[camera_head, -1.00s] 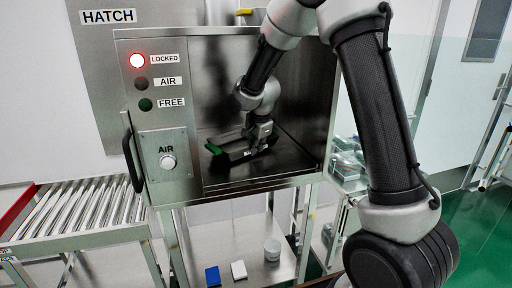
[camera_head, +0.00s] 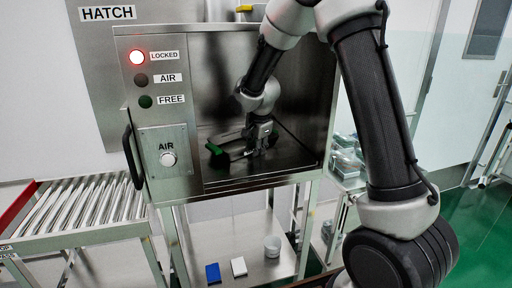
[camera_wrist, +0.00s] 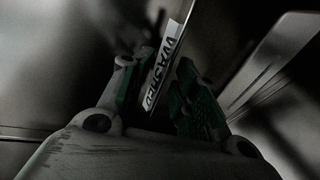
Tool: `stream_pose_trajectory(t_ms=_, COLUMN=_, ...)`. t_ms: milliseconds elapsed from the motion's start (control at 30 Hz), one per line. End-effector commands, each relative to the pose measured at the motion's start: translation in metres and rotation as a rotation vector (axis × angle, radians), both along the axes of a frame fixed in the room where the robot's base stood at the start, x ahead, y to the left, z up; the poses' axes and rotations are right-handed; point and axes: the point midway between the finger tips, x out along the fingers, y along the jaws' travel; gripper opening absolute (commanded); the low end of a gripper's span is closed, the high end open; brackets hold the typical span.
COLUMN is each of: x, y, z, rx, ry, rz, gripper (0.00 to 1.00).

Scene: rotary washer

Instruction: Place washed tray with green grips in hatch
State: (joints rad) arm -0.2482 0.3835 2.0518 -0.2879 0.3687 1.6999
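A dark tray (camera_head: 236,152) with a green grip (camera_head: 216,149) at its left end lies inside the open-fronted steel chamber (camera_head: 265,184). My gripper (camera_head: 258,146) reaches down into the chamber at the tray's right part. In the wrist view, its two fingers with green inner faces stand apart (camera_wrist: 160,95). The picture is dark, and contact with the tray cannot be made out. The tray's far end is hidden by my gripper.
A "HATCH" sign (camera_head: 107,13) is on the panel behind. The chamber's "LOCKED" light (camera_head: 137,57) glows red. An air knob (camera_head: 168,159) and black handle (camera_head: 132,158) are at left. A roller conveyor (camera_head: 85,207) stands left. Clear packages (camera_head: 347,160) lie right.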

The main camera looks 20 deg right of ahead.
Motion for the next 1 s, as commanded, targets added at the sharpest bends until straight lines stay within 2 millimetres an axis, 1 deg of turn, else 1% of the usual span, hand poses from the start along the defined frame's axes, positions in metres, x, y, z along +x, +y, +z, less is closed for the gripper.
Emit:
stream_pose_trajectory(t_ms=200, x=-0.001, y=0.000, z=-0.002, rx=-0.002, ry=0.005, rz=-0.001, gripper=0.30)
stream_pose_trajectory(t_ms=333, x=-0.004, y=0.000, z=0.006, rx=-0.001, ry=0.003, rz=0.001, gripper=0.30)
stream_pose_trajectory(t_ms=467, x=-0.011, y=0.001, z=0.028, rx=0.000, ry=-0.001, rz=0.000, gripper=0.30)
stream_pose_trajectory(t_ms=600, x=-0.022, y=0.001, z=0.059, rx=0.001, ry=-0.003, rz=0.000, gripper=0.30)
stream_pose_trajectory(t_ms=733, x=-0.032, y=0.002, z=0.084, rx=0.001, ry=-0.002, rz=0.000, gripper=0.30)
stream_pose_trajectory(t_ms=900, x=-0.040, y=0.002, z=0.105, rx=0.000, ry=0.000, rz=0.000, gripper=0.30)
stream_pose_trajectory(t_ms=1000, x=-0.043, y=0.002, z=0.110, rx=-0.007, ry=0.001, rz=0.019, gripper=0.30)
